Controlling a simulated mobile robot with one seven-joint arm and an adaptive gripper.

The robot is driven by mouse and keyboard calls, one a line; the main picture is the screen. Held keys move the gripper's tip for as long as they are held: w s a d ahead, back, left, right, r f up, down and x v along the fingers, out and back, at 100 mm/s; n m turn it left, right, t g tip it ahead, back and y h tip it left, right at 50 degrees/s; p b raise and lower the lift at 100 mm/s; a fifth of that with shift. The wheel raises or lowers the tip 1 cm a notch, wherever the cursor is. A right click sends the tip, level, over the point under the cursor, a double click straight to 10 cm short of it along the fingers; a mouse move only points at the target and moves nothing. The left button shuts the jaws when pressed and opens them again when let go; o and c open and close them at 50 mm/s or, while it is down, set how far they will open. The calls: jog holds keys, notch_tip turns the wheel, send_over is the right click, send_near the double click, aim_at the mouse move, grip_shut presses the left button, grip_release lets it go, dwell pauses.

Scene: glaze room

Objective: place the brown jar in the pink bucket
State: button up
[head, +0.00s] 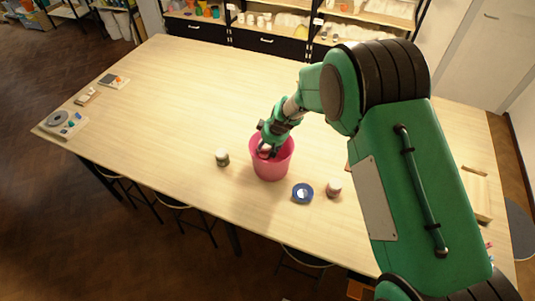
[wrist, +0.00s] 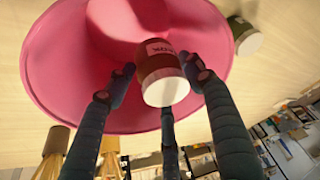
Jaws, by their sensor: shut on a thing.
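The brown jar (wrist: 162,62) has a white lid and a pale label. In the wrist view it sits between the fingers of my gripper (wrist: 160,82), lid toward the camera, with the pink bucket's mouth behind it. The pink bucket (wrist: 50,62) fills much of that view. In the head view the bucket (head: 272,172) stands upright near the table's front edge. My gripper (head: 267,150) is shut on the jar at the bucket's mouth. The jar is mostly hidden there, and its exact depth relative to the rim cannot be told.
A dark jar with a white lid (head: 222,159) stands left of the bucket. A scale (head: 62,123) lies at the table's left end. The table's middle and back are clear.

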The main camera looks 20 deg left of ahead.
aim_at(267, 156)
jog(key=shift+f, duration=1.65)
jog(key=shift+f, duration=0.1)
jog(key=shift+f+p, duration=0.3)
jog(key=shift+f, duration=1.5)
jog(key=shift+f, duration=0.1)
jog(key=o, duration=1.5)
jog(key=shift+o, duration=0.2)
jog(key=shift+r, duration=0.3)
jog(key=b+v, duration=0.1)
jog(key=v, duration=1)
jog(key=shift+d+r+b, duration=0.15)
jog(key=shift+r+b, duration=0.15)
jog(key=shift+b, duration=0.1)
